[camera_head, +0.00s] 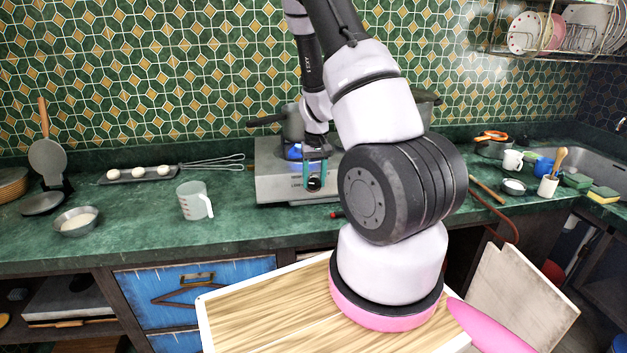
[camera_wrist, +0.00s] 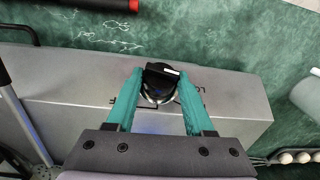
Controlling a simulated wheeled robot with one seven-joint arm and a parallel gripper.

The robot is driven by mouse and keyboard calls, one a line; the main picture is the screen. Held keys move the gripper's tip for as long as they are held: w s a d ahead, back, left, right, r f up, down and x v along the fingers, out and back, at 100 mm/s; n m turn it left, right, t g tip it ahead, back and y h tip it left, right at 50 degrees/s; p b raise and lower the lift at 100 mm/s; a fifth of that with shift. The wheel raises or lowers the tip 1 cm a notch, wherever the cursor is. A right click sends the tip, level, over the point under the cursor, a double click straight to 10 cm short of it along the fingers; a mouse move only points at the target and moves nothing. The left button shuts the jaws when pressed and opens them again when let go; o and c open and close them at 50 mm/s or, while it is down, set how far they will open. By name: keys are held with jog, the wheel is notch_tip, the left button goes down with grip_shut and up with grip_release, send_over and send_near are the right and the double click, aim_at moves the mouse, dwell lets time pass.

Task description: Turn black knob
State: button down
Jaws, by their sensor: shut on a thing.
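The black knob (camera_wrist: 160,82) sits on the front face of the silver gas hotplate (camera_wrist: 236,92). In the wrist view my gripper (camera_wrist: 158,90) has its two teal fingers on either side of the knob, shut on it. A white mark shows on the knob's top. In the head view the hotplate (camera_head: 268,183) stands on the green counter, and my gripper (camera_head: 316,184) is at its front, with the knob (camera_head: 314,184) between the fingers. A blue glow shows by the burner, partly hidden by my wrist. My arm hides the hotplate's right part.
A dark pot (camera_head: 292,124) stands on the hotplate behind my gripper. A clear measuring cup (camera_head: 194,201) stands to the left, with a bowl (camera_head: 76,221) farther left. The counter (camera_head: 245,229) in front of the hotplate is mostly clear.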

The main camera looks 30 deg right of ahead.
jog(key=m+y, duration=0.1)
jog(key=m+t+y, duration=0.1)
jog(key=y, duration=0.1)
jog(key=shift+s+d, duration=0.2)
jog(key=shift+d, duration=0.2)
jog(key=shift+f+m+t+y, duration=0.15)
jog(key=shift+m+t+y, duration=0.55)
jog(key=shift+y, duration=0.3)
jog(key=shift+c, duration=1.5)
grip_release()
jog(key=v, duration=1.1)
